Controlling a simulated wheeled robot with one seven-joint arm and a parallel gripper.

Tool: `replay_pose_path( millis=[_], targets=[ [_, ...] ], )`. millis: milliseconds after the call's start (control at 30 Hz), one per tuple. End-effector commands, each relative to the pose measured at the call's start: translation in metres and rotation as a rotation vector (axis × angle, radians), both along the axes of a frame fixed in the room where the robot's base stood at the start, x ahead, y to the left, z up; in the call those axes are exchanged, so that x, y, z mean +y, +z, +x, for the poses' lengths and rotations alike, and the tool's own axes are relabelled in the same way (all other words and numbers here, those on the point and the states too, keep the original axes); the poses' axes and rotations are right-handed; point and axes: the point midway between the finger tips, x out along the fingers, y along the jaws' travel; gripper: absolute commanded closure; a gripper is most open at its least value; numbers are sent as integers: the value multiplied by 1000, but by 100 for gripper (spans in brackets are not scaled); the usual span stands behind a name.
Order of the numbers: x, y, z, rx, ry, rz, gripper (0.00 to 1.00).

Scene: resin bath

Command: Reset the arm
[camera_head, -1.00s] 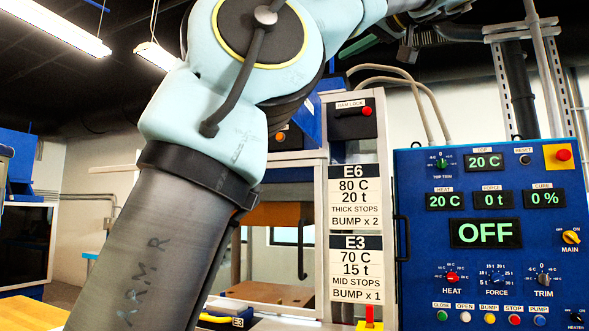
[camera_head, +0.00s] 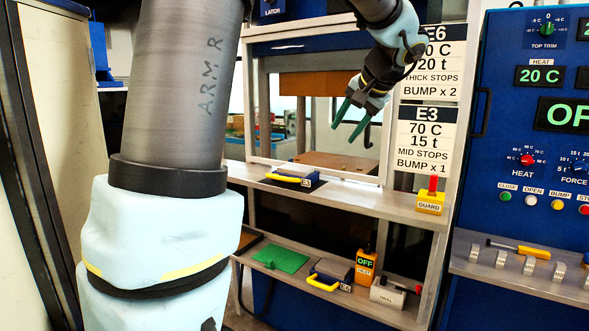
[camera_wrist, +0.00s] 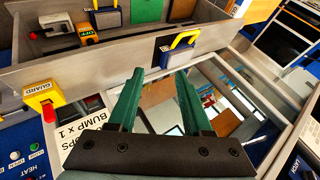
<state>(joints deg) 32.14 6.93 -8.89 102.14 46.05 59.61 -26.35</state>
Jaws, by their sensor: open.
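My gripper (camera_head: 346,131) hangs at the upper middle of the head view, in front of the press opening. Its two green fingers point down and to the left. In the wrist view my gripper (camera_wrist: 158,80) shows the fingers spread apart, with nothing between them. The upper part of my arm fills the left of the head view, and its forearm reaches in from the top.
The E3 mould (camera_head: 292,177), with a yellow handle, sits on the press ledge. A yellow guard (camera_head: 430,202) is at the ledge's right. The lower shelf holds a green plate (camera_head: 280,258), the E6 mould (camera_head: 330,274) and an orange OFF box (camera_head: 366,268). The blue control panel (camera_head: 505,110) stands right.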

Motion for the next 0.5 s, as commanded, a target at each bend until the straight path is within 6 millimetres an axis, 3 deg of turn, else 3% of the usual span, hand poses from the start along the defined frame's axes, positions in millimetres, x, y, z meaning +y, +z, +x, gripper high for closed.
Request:
replay_pose_path(
  millis=[33, 100, 300, 400, 500],
  targets=[
    [24, -31, -6, 72, 20, -16, 50],
    [52, -72, -20, 169, 47, -61, 50],
    [128, -175, -84, 383, 187, -256, 50],
    [156, -211, -120, 433, 282, -364, 50],
    [175, -235, -149, 451, 366, -443, 50]
  ],
)
